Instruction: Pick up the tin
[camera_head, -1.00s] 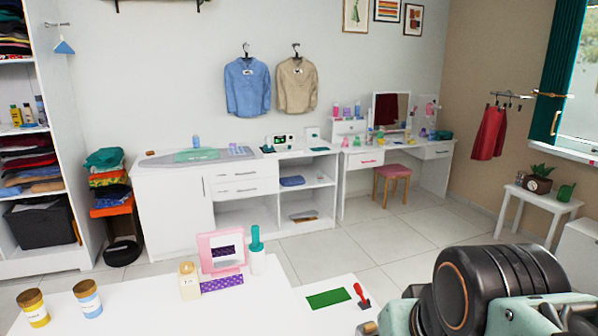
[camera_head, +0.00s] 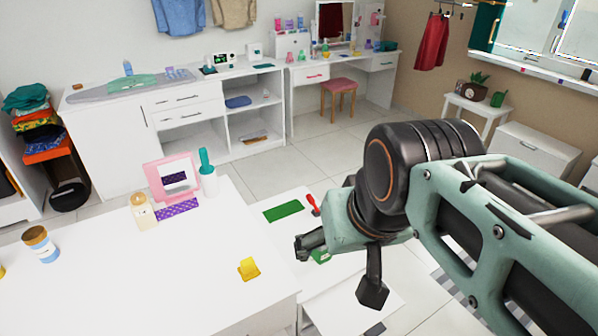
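A round container with a brown lid and a white, blue and yellow side (camera_head: 40,244) stands upright on the white table at the left; it looks like a tin. A second, yellow one (camera_head: 2,271) is cut off by the left edge. I cannot tell which is the tin meant. My gripper (camera_head: 338,272) hangs over the table's right side, its dark fingers spread apart and open. Nothing shows held between them. It is far to the right of both containers.
The white table (camera_head: 130,290) is mostly clear in front. A yellow item (camera_head: 248,268) lies near its right edge. A pink frame (camera_head: 172,179), cream bottle (camera_head: 142,211) and teal-topped bottle (camera_head: 207,173) stand at its back. A green mat (camera_head: 284,211) lies further right.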

